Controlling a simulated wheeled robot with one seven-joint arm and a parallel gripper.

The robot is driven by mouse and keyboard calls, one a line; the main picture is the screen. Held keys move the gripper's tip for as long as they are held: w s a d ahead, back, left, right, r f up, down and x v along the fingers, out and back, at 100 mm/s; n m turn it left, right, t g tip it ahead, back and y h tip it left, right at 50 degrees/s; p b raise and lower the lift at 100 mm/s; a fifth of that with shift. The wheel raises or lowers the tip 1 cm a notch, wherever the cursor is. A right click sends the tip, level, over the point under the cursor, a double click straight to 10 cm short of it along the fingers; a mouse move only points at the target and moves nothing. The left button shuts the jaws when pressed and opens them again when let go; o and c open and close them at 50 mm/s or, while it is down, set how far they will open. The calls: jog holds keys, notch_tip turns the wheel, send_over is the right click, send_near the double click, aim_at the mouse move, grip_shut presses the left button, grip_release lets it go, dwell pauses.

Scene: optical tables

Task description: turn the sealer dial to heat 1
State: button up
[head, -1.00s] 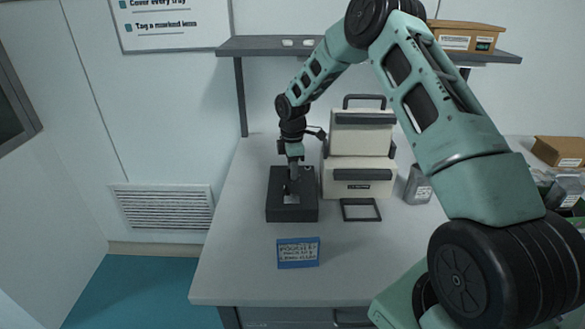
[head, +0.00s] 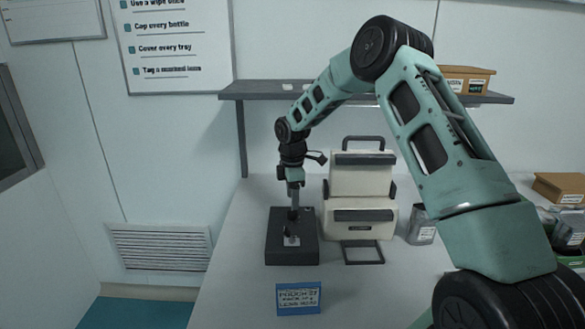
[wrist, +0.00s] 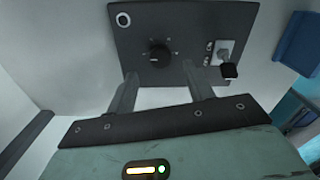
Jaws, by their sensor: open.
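The dark control box (head: 305,252) sits on the table; I take it to be the sealer's control unit. In the wrist view its face (wrist: 187,20) carries a round black dial (wrist: 159,55) with small marks around it. The exact setting of its pointer is too small to read. My gripper (wrist: 160,70) is open and empty, its two fingers on either side of the dial in the picture and apart from it. In the head view my gripper (head: 294,205) hangs above the back part of the box, hiding the dial.
A switch with a black knob (wrist: 229,70) and a pale ring (wrist: 123,19) are on the box face. A cream machine (head: 361,190) stands right of the box, with a dark frame (head: 364,262) before it. A blue sign (head: 299,298) stands in front; a shelf (head: 262,91) hangs behind.

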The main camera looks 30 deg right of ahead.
aim_at(293, 212)
notch_tip(293, 212, up, 12)
jog(key=b, duration=0.1)
jog(key=shift+r+b, duration=0.25)
jog(key=shift+b, duration=0.1)
